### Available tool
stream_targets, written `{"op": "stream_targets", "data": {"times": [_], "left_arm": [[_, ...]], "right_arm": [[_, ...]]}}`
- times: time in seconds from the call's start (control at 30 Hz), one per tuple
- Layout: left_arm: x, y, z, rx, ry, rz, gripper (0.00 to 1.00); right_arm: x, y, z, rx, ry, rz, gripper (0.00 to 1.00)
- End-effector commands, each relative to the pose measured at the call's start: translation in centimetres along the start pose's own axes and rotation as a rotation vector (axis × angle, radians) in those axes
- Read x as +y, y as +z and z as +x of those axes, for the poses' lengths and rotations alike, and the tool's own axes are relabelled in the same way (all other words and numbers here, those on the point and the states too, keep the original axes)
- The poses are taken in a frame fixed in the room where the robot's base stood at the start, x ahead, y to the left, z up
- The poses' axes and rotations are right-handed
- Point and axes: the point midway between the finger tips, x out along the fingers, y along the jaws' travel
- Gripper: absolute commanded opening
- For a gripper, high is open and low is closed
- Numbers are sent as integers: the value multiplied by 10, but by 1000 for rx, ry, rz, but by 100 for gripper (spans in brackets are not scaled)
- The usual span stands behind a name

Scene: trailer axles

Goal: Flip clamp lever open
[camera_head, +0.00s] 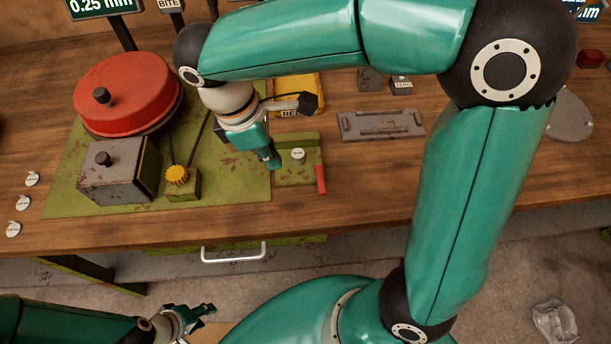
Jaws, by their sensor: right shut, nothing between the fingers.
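A small red lever (321,180) sticks out at the right front edge of a green clamp block (299,178). It is probably the clamp lever. A pale round labelled piece (297,155) sits on top of the block. My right gripper (273,160) points down just left of the block. It is shut and empty, apart from the red lever; whether it touches the block I cannot tell. My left gripper (200,315) is low in front of the bench, away from the clamp, and its finger opening is unclear.
A red round drum (125,92), a grey box (115,175) and a yellow knob (177,175) stand on the green plate (225,188) to the left. A grey tray (381,124) lies behind to the right. My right arm crosses above the bench. Bench front right of the lever is clear.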

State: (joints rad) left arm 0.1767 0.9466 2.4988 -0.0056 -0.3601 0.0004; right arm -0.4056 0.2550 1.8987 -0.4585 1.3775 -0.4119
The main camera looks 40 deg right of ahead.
Motion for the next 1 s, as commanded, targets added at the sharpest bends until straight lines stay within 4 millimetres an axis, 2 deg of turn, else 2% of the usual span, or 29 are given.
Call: {"op": "stream_targets", "data": {"times": [0.17, 0.5, 0.7, 1.0], "left_arm": [[0, 0, 0, 0, 0, 0, 40], [0, 0, 0, 0, 0, 0, 40], [3, 0, -9, 0, 0, 0, 40], [4, 0, -11, 0, 0, 0, 40]], "right_arm": [[-1, 0, 26, -4, -3, -1, 0], [-1, 0, 95, -5, -5, -3, 0], [0, 29, 98, 0, -1, 0, 0], [0, 38, 102, 0, 0, -2, 0]]}}
